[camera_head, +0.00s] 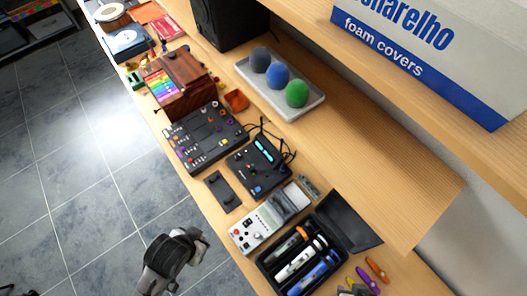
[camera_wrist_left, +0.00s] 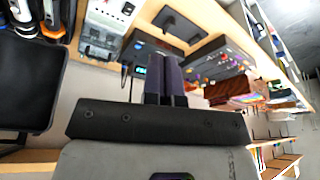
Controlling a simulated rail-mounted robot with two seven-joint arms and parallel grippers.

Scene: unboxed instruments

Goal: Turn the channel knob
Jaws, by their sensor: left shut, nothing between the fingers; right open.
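Several instruments with knobs lie on the wooden table; I cannot tell which knob is the channel knob. A black mixer-like box (camera_head: 205,137) has many small coloured knobs. A black unit (camera_head: 258,165) has a lit cyan screen and a blue knob. A pale grey device (camera_head: 262,222) with red and dark controls is nearer.
A small black two-control box (camera_head: 221,191) lies by the table's left edge. An open black case (camera_head: 262,270) holds several tools. A tray (camera_head: 300,114) with three foam balls stands on the raised shelf (camera_head: 375,175), which overhangs the right side.

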